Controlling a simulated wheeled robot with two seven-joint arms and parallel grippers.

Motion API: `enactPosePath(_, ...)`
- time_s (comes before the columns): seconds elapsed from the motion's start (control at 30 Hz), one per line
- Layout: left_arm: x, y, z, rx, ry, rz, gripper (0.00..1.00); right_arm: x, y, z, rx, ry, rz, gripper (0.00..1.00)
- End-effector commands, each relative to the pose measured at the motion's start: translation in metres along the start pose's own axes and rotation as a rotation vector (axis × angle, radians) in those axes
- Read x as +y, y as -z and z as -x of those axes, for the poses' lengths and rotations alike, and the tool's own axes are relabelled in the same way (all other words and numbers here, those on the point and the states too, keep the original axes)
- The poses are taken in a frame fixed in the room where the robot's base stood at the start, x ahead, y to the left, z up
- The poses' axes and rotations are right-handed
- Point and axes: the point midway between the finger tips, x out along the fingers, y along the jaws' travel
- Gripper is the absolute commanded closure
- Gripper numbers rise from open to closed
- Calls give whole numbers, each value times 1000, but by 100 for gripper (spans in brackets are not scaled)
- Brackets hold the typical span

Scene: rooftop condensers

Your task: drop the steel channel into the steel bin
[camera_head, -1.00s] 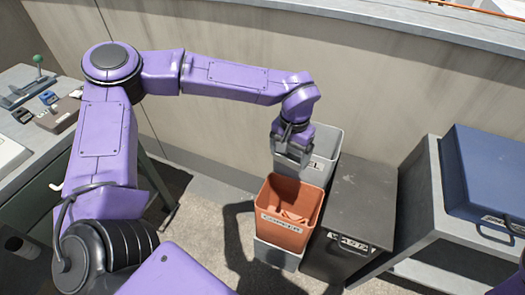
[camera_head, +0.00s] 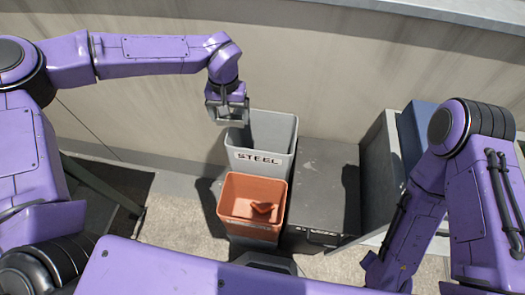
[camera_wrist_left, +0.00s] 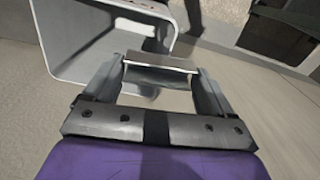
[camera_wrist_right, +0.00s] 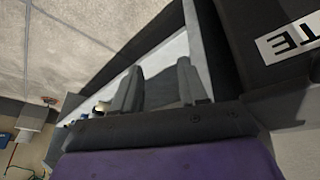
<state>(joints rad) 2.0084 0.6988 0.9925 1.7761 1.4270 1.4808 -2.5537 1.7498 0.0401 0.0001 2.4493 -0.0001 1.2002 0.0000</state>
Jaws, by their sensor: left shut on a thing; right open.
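The steel bin (camera_head: 262,157) is a light grey open bin with a STEEL label, standing against the wall. Its open mouth (camera_wrist_left: 50,45) shows at the upper left of the left wrist view. My left gripper (camera_head: 229,108) is shut on the steel channel (camera_head: 232,117), a short grey metal piece, and holds it above the bin's left back rim. In the left wrist view the channel (camera_wrist_left: 160,64) lies across the fingertips, its near edge overlapping the bin's outline. My right gripper (camera_wrist_right: 158,85) is open and empty, beside a dark box; in the head view it is hidden.
An orange bin (camera_head: 235,212) with copper-coloured pieces inside stands in front of the steel bin. A dark lidded box (camera_head: 325,175) stands to the right; its partial label (camera_wrist_right: 295,37) shows in the right wrist view. A grey stand with a blue case (camera_head: 418,120) is farther right.

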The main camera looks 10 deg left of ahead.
Motion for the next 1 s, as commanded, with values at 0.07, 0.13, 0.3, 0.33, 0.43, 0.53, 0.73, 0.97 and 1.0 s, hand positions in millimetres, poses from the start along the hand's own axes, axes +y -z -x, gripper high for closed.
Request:
enactPosePath(0.07,19,10,17,-5,7,44,51,4,16,39,-1,0,0,57)
enactPosePath(0.13,36,18,15,-3,5,88,51,5,23,55,-1,-1,0,57)
enactPosePath(0.3,64,27,5,4,-4,161,51,7,31,76,-1,-1,0,57)
enactPosePath(0.33,67,28,4,6,-6,168,51,7,32,77,-1,-1,0,57)
enactPosePath(0.43,71,28,-5,7,-8,180,51,7,30,73,-1,0,0,57)
enactPosePath(0.53,70,29,-16,7,-9,181,51,6,26,63,0,0,0,57)
enactPosePath(0.73,70,29,-45,8,-9,181,51,4,15,37,-1,0,0,57)
enactPosePath(0.97,70,29,-64,8,-9,181,51,2,8,20,-1,0,0,57)
enactPosePath(1.0,70,29,-64,8,-9,181,51,2,8,20,0,0,0,57)
